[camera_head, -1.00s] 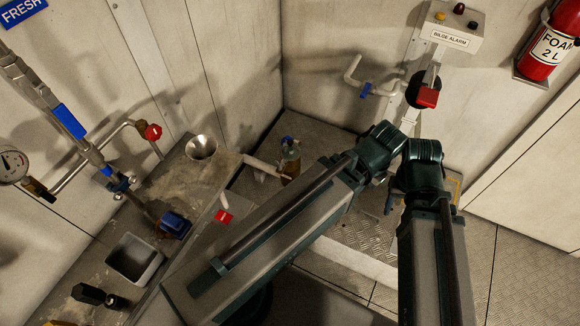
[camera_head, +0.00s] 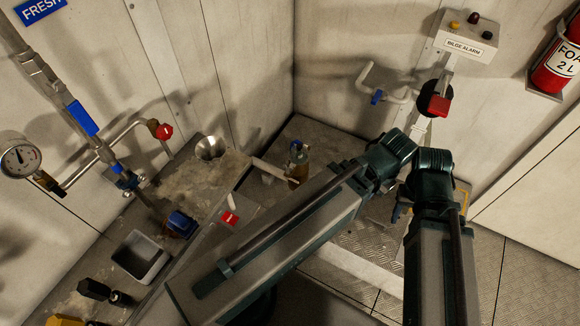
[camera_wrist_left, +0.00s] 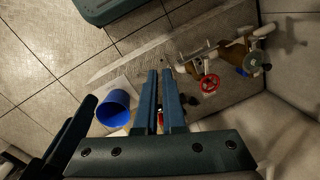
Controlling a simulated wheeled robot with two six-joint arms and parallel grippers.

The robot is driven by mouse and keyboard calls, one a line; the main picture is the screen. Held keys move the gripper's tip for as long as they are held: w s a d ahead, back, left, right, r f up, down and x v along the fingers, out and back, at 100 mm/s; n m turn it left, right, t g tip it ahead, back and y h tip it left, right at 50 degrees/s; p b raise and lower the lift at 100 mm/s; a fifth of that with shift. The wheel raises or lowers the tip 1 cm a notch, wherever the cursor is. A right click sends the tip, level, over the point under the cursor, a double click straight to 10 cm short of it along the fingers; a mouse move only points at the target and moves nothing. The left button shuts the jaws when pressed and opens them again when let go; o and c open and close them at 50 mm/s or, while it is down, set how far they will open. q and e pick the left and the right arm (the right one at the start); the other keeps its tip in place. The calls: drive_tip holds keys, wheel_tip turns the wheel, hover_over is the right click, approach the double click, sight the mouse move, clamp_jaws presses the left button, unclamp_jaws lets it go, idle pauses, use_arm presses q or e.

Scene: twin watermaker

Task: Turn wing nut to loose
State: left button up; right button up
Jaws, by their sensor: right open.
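I cannot pick out the wing nut with certainty in either view. A small metal fitting with a blue part (camera_head: 128,182) sits on the slanted pipe at the left of the head view, but its shape is too small to tell. My right gripper (camera_head: 398,210) shows only in part, low behind my dark arm joints. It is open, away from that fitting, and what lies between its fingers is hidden. My left gripper (camera_wrist_left: 161,75) shows in the left wrist view with two dark fingers close together and a thin gap. Whether it counts as open is unclear.
A pressure gauge (camera_head: 20,160), red valve handle (camera_head: 163,131) and funnel (camera_head: 209,148) stand at left. A grey bin (camera_head: 140,256) is on the bench. The bilge alarm box (camera_head: 465,38) is on the wall. The wrist view shows a red handwheel (camera_wrist_left: 210,82) and blue cup (camera_wrist_left: 113,110).

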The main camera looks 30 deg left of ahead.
use_arm(q)
drive_tip(key=o, duration=0.7)
drive_tip(key=shift+n+g+h, duration=0.3)
drive_tip(key=shift+n, duration=0.2)
drive_tip(key=w+a+f+b, duration=0.2)
drive_tip(key=w+a, duration=0.1)
drive_tip(key=w+a+f+b, duration=0.1)
drive_tip(key=shift+w+a, duration=0.2)
drive_tip(key=shift+a, duration=0.15)
drive_tip(key=o, duration=0.4)
drive_tip(key=shift+n+h, duration=0.4)
drive_tip(key=shift+h, duration=0.1)
drive_tip(key=w+a+f, duration=0.1)
drive_tip(key=a, duration=0.1)
drive_tip(key=w+a+b, duration=0.1)
drive_tip(key=a, duration=0.1)
drive_tip(key=w+a+f+b, duration=0.1)
drive_tip(key=a, duration=0.1)
drive_tip(key=shift+w+a+f, duration=0.25)
drive_tip(key=shift+w+f, duration=0.1)
drive_tip(key=shift+w, duration=0.05)
drive_tip(key=shift+o, duration=0.2)
drive_tip(key=n+h+b, duration=0.2)
drive_tip(key=b, duration=0.5)
approach(289, 169)
wheel_tip(289, 169, up, 4)
drive_tip(key=a, duration=0.2)
drive_tip(key=shift+s+d+f+t, duration=0.1)
drive_tip(key=shift+s+f+t, duration=0.05)
drive_tip(key=shift+s+t, duration=0.2)
